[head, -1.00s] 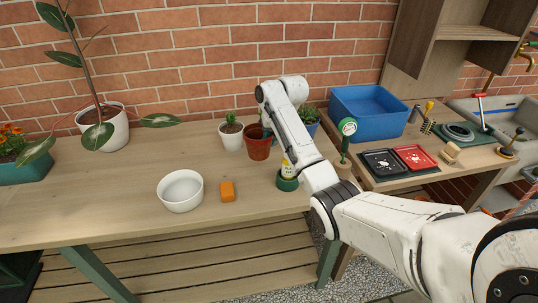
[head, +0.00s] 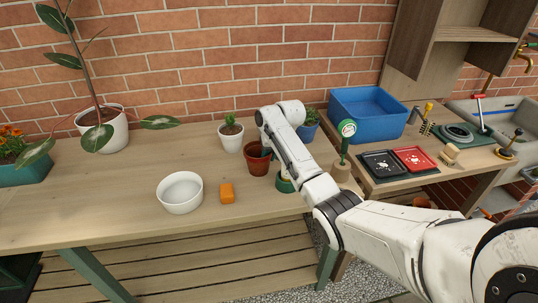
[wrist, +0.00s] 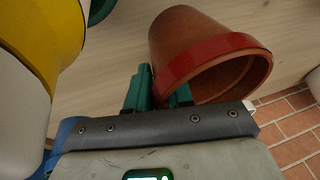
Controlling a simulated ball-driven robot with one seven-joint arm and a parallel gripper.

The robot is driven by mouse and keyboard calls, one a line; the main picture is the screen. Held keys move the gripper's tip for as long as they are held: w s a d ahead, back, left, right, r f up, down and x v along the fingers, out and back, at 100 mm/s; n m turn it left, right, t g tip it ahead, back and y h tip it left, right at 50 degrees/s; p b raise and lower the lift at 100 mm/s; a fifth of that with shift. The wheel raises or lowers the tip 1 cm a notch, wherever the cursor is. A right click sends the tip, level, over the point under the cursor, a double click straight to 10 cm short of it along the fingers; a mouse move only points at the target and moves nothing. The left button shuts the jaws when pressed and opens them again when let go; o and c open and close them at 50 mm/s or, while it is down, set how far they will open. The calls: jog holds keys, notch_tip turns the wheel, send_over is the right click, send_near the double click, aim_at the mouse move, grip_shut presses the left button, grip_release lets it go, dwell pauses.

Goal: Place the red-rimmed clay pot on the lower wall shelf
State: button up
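The red-rimmed clay pot (head: 255,163) is in front of the small white cactus pot on the wooden bench in the head view. In the wrist view the pot (wrist: 215,62) lies close, its mouth toward the lower right. My gripper (wrist: 160,92) has green fingers on either side of the near part of the rim wall, one outside and one at the mouth. It is shut on the rim. Whether the pot's base touches the bench is unclear. A wooden wall shelf unit (head: 470,34) is at the upper right, its top cut off.
A yellow and white object (wrist: 40,45) is close at left in the wrist view.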

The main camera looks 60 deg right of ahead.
jog(key=o, duration=0.3)
jog(key=shift+o, duration=0.2)
jog(key=v, duration=1.2)
